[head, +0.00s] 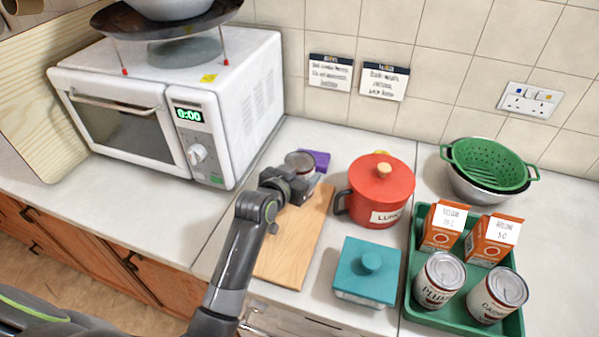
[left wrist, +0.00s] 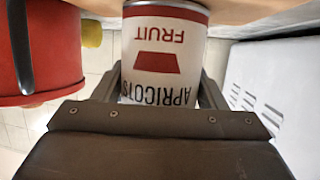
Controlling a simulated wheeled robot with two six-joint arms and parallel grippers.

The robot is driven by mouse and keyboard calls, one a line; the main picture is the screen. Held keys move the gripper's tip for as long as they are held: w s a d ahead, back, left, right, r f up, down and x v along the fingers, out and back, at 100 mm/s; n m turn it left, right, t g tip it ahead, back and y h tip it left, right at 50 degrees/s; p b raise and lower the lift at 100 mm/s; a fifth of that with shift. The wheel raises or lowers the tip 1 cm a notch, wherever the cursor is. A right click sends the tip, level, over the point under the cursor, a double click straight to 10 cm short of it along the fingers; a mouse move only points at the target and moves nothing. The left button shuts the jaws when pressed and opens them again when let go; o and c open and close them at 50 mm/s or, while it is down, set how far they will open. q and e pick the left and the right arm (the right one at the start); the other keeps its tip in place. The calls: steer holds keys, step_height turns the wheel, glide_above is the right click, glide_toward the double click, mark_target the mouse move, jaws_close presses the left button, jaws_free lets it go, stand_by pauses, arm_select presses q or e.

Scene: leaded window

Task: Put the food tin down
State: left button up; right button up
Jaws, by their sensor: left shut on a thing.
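The food tin (head: 300,161) has a grey metal top in the head view. In the left wrist view its white and red label (left wrist: 165,60) reads APRICOTS and FRUIT, upside down in the picture. My left gripper (head: 297,184) is shut on the tin, with a finger on each side of it (left wrist: 160,88). The tin is at the far end of the wooden board (head: 290,245). I cannot tell whether its base touches a surface. My right gripper is not in view.
A red lidded pot (head: 378,190) stands close on the right, a purple item (head: 316,160) behind the tin, and the microwave (head: 235,110) to the left. A teal lidded box (head: 366,272) and a green tray (head: 418,305) with tins and cartons are right. The board's near part is clear.

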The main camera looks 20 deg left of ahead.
arm_select(q)
steer(key=o, duration=0.9)
steer(key=shift+f, duration=0.15)
steer(key=o, duration=0.4)
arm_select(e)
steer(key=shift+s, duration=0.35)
arm_select(q)
steer(key=shift+r, duration=0.2)
steer(key=b+v, duration=0.1)
steer(key=v, duration=1.1)
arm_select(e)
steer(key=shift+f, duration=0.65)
